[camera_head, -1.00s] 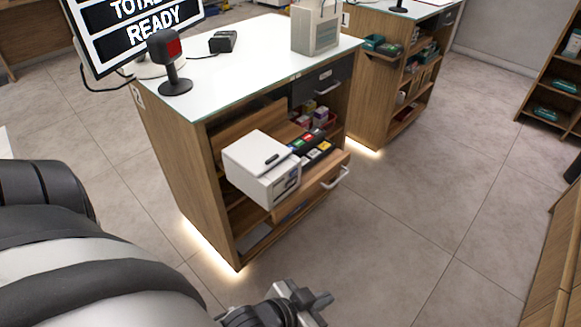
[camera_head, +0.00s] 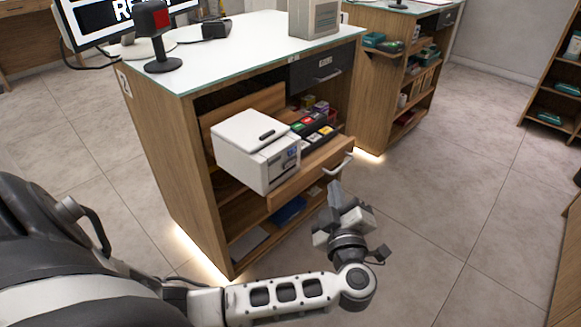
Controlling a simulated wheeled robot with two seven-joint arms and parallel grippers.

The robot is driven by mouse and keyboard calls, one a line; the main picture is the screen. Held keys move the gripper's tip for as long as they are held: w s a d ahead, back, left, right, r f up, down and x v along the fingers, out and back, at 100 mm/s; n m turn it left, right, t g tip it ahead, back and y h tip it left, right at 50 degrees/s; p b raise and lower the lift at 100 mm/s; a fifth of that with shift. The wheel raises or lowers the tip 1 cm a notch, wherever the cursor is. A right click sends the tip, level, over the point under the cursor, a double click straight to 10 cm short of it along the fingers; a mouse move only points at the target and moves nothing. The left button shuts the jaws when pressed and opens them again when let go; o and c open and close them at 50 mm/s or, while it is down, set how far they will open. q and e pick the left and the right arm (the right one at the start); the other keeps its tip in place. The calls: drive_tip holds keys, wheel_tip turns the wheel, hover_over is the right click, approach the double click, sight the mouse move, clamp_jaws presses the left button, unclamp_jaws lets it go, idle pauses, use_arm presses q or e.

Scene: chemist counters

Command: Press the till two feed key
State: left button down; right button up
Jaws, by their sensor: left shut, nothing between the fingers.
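The till counter (camera_head: 150,150) carries a small "2" plate at its upper left corner. A white receipt printer (camera_head: 245,150) sits on a pulled-out wooden shelf of this counter. Its front, facing right, has a small dark panel (camera_head: 290,160); the feed key itself is too small to make out. My left gripper (camera_head: 335,188) is shut and empty, fingers pointing up, to the right of and below the printer, apart from it and near the shelf's metal handle (camera_head: 338,165). My right gripper is not in view.
A second counter (camera_head: 395,60) stands behind right. The floor at right is clear.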

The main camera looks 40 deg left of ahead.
sight(290, 162)
use_arm(q)
drive_tip(key=a, duration=0.8)
drive_tip(key=shift+w+a, duration=0.15)
drive_tip(key=shift+a, duration=0.25)
idle(1.4)
drive_tip(key=shift+a+r, duration=0.1)
idle(0.5)
drive_tip(key=shift+a+p, duration=0.3)
drive_tip(key=shift+p, duration=0.2)
